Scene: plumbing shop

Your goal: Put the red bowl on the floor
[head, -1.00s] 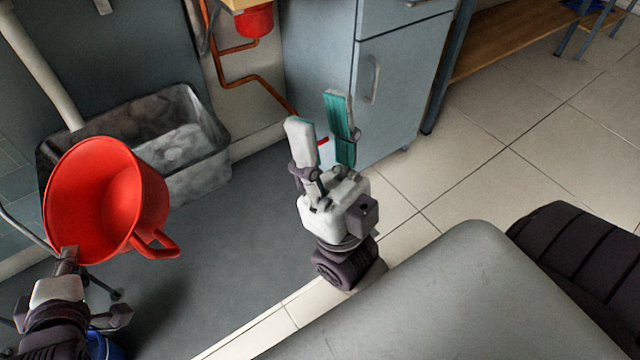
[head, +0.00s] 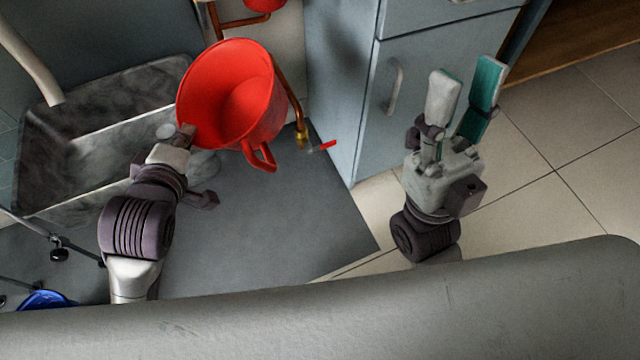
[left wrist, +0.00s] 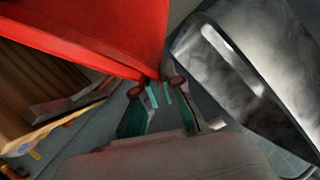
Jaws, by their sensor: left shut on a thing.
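The red bowl (head: 235,95), with a loop handle, is held in the air in the head view, tilted so that its inside shows. My left gripper (head: 188,133) is shut on its rim at the lower left. In the left wrist view the bowl (left wrist: 100,30) fills the upper left, above my left gripper's fingers (left wrist: 155,95). My right gripper (head: 468,100) is open and empty, fingers pointing up, in front of the grey cabinet. The dark grey floor (head: 270,215) lies below the bowl.
A worn grey trough sink (head: 100,130) stands at the left. A grey cabinet (head: 425,100) with a handle stands behind my right gripper. A copper pipe (head: 290,95) with a red-handled valve (head: 322,147) runs beside the bowl. A blue object (head: 45,300) is at lower left. Pale tiles (head: 540,190) are clear at right.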

